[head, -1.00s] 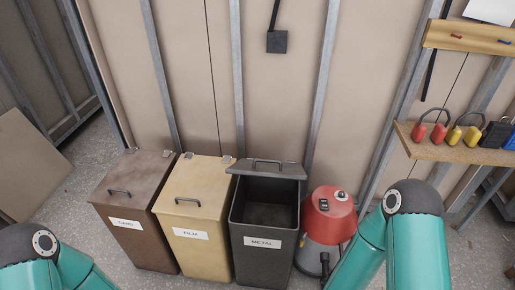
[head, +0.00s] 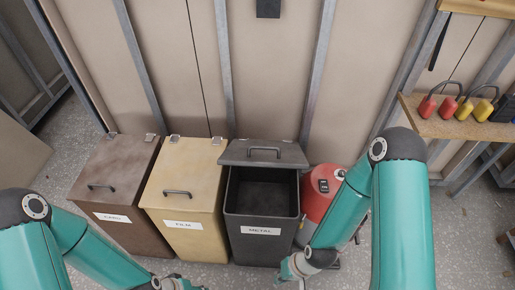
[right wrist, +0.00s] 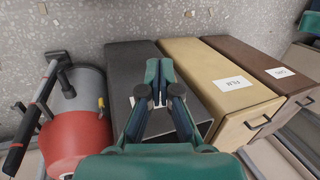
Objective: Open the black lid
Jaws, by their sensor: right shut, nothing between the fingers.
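The black lid (head: 285,156) with its bar handle is raised at the back of the dark METAL bin (head: 261,246). The bin's mouth is open and its inside looks empty. My right gripper (head: 287,270) is shut and empty, low in front of the bin's right side and apart from the lid. In the right wrist view my right gripper's fingers (right wrist: 158,72) are together over the dark bin (right wrist: 124,62); the lid is not clear there. My left gripper (head: 180,285) is partly cut off at the bottom edge, in front of the FILM bin.
The yellow FILM bin (head: 190,190) and brown CARD bin (head: 112,173) stand shut to the left. A red and grey vacuum (head: 318,190) stands close on the right, partly behind my right arm. A shelf with padlocks (head: 449,107) is at right.

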